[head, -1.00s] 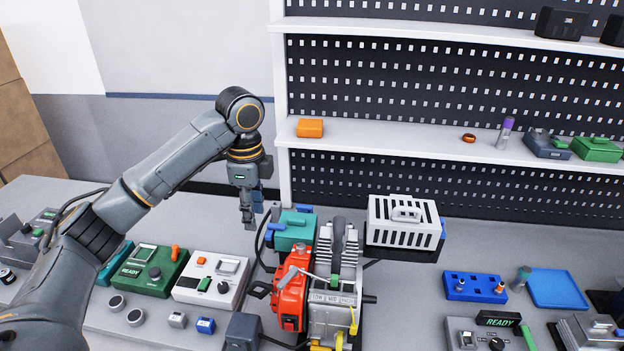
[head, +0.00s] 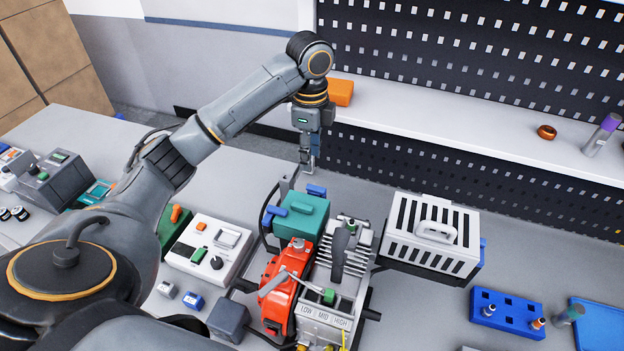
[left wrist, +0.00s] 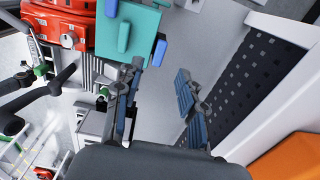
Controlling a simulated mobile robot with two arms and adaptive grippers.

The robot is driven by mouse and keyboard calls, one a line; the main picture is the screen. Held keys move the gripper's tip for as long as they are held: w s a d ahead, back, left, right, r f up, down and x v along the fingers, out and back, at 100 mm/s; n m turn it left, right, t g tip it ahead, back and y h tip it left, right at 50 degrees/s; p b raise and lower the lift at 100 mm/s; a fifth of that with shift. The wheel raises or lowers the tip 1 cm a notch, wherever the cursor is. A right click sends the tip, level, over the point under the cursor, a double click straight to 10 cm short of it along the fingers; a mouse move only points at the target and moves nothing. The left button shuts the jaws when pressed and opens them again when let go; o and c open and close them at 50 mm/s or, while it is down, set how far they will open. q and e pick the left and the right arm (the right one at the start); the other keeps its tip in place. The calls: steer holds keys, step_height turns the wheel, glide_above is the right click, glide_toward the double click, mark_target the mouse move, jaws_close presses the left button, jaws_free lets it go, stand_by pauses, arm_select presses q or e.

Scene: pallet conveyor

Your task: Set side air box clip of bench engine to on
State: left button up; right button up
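The bench engine (head: 322,290) stands on the bench with a red housing and grey finned cylinder. Its teal air box (head: 306,222) is at the back left of the engine, with a blue clip (head: 316,190) on its far side and another blue piece at its left. The left wrist view also shows the teal box (left wrist: 140,20) and a blue clip (left wrist: 159,52) on its edge. My left gripper (head: 309,158) points down behind the air box, apart from it. In the left wrist view its fingers (left wrist: 156,98) are spread with nothing between them. My right gripper is out of view.
A white slotted box (head: 432,240) sits right of the engine. A white control unit (head: 208,248) is at its left. A shelf (head: 450,132) with an orange box (head: 340,92) and perforated panel rises behind. A blue holder (head: 507,314) stands at front right.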

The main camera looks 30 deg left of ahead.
mark_target(312, 187)
arm_select(q)
step_height(312, 187, down, 8)
steer(key=shift+w+d+r+p, duration=0.1)
steer(key=shift+r+p, duration=0.1)
steer(key=shift+p, duration=0.9)
steer(key=shift+w+f, duration=0.1)
steer(key=shift+f, duration=0.65)
jaws_close()
